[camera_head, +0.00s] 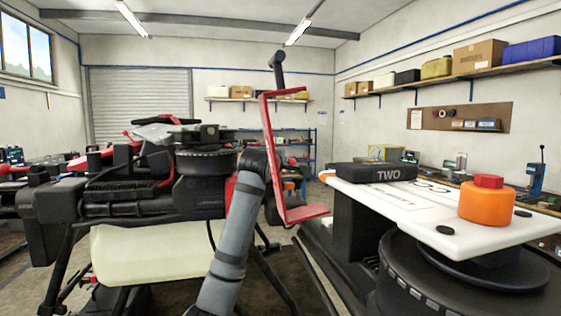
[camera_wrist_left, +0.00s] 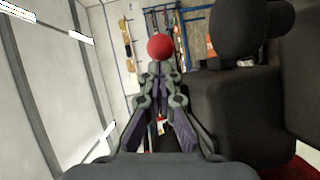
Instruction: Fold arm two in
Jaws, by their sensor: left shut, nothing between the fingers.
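The drone (camera_head: 170,165) stands at the left and middle of the head view, black-framed with a pale tank (camera_head: 150,250) underneath. I cannot tell which of its arms is arm two. My left arm rises from the bottom centre in front of it; its gripper cannot be made out there. In the left wrist view my left gripper (camera_wrist_left: 157,75) is shut and empty. A red ball (camera_wrist_left: 160,47) shows at its tips; whether they touch it I cannot tell. Large black parts (camera_wrist_left: 235,110) fill the right of that view. My right gripper is not in view.
A red bracket (camera_head: 267,140) stands upright at centre. At right, a white board (camera_head: 450,225) carries a black block marked TWO (camera_head: 376,172) and an orange cylinder with a red top (camera_head: 487,204). A workbench and loaded shelves line the right wall; a blue rack (camera_head: 300,150) stands behind.

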